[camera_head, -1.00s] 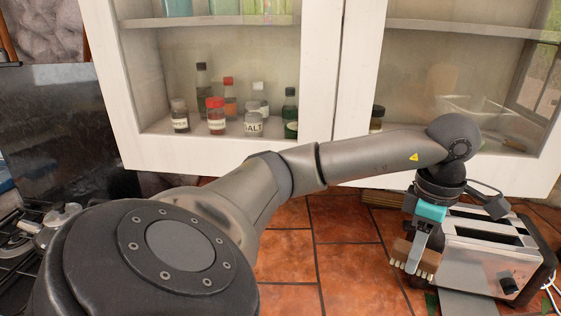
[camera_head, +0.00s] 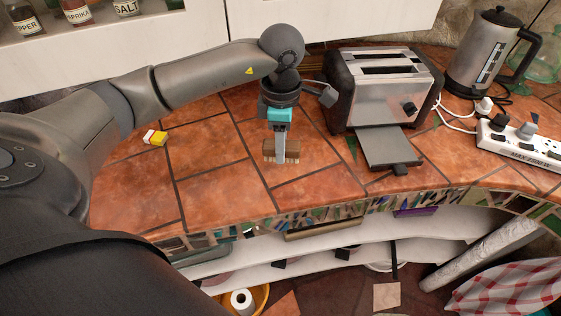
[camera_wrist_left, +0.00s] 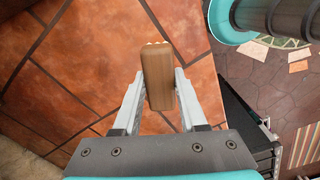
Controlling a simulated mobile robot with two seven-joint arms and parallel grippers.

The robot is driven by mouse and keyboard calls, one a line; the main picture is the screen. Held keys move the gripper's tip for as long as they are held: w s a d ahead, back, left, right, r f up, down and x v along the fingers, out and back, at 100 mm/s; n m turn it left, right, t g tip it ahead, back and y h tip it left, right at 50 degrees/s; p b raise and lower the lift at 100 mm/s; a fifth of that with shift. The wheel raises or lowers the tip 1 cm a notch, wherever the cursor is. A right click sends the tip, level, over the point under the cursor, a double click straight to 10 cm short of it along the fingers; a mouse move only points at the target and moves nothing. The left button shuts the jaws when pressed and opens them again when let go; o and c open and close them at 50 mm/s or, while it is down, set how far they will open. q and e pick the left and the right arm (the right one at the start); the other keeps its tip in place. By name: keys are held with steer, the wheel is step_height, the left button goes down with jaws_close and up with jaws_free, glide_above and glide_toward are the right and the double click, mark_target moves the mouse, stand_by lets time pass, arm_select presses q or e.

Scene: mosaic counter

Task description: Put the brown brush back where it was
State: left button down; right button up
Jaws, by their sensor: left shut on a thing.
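The brown brush (camera_head: 293,149) is a small wooden block with pale bristles along one edge. My left gripper (camera_head: 281,157) is shut on it, with its fingers pointing down over the tiled counter, left of the toaster. In the left wrist view the brush (camera_wrist_left: 158,75) sits between the two fingertips (camera_wrist_left: 158,98), its long side running away from the palm. I cannot tell whether the brush touches the tiles or hangs just above them. My right gripper is in neither view.
A toaster (camera_head: 375,97) with a flat tray (camera_head: 391,150) pulled out stands to the right. A kettle (camera_head: 481,55) and a power strip (camera_head: 522,145) are further right. A small yellow and white item (camera_head: 155,138) lies left. Tiles (camera_head: 205,160) between are clear. The mosaic edge (camera_head: 345,213) is in front.

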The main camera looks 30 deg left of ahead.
arm_select(q)
steer(key=shift+f, duration=3)
steer(key=shift+f+b, duration=0.1)
steer(key=shift+b, duration=0.2)
steer(key=shift+c, duration=2.3)
jaws_free()
step_height(320, 180, up, 12)
steer(key=shift+r+p, duration=0.15)
steer(key=shift+p, duration=0.3)
